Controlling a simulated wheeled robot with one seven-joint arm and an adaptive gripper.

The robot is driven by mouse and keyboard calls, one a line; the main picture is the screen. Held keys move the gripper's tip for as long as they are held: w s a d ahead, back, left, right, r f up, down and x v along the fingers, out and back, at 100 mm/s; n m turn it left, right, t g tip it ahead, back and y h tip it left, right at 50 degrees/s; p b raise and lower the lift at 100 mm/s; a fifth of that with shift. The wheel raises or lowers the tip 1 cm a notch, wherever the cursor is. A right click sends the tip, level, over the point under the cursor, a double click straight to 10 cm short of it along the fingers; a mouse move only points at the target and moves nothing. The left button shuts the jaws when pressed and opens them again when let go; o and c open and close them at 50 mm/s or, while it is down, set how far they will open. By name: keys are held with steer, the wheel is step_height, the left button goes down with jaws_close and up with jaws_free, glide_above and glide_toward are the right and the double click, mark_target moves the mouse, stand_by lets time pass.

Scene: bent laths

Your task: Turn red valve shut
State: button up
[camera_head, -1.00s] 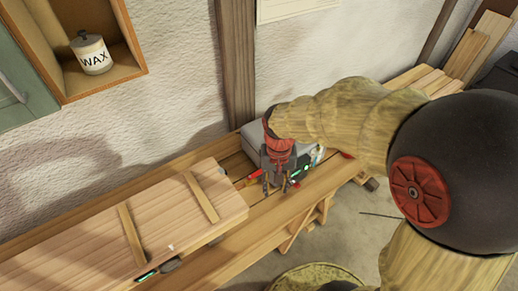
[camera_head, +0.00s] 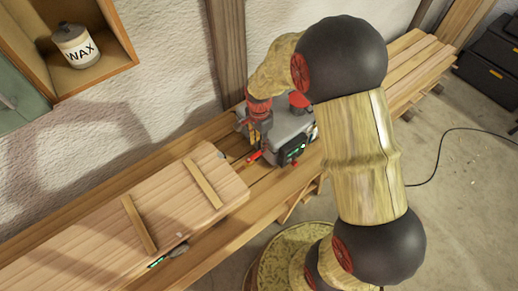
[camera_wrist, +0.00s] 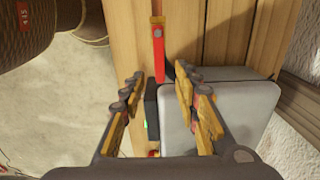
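A red lever-like handle (camera_wrist: 158,48), which looks like the valve's, shows at the top middle of the wrist view, over the wooden boards. In the head view it is a small red bar (camera_head: 254,156) at the left front of a grey box (camera_head: 285,135). My gripper (camera_wrist: 160,82) is open, with its yellow-padded fingers apart. The handle's near end appears between the fingertips in the wrist view; I cannot tell whether they touch it. In the head view my gripper (camera_head: 255,135) is by the box's left side, partly blending with it.
The grey box has a dark panel with green lights (camera_head: 296,150) and a red round part (camera_head: 299,99) on top. A wooden panel with two battens (camera_head: 170,205) lies left on the bench. The wall stands close behind. Stacked boards (camera_head: 410,70) lie right.

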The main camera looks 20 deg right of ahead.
mark_target(259, 153)
steer(key=shift+f, duration=2.75)
steer(key=shift+c, duration=1.4)
jaws_close()
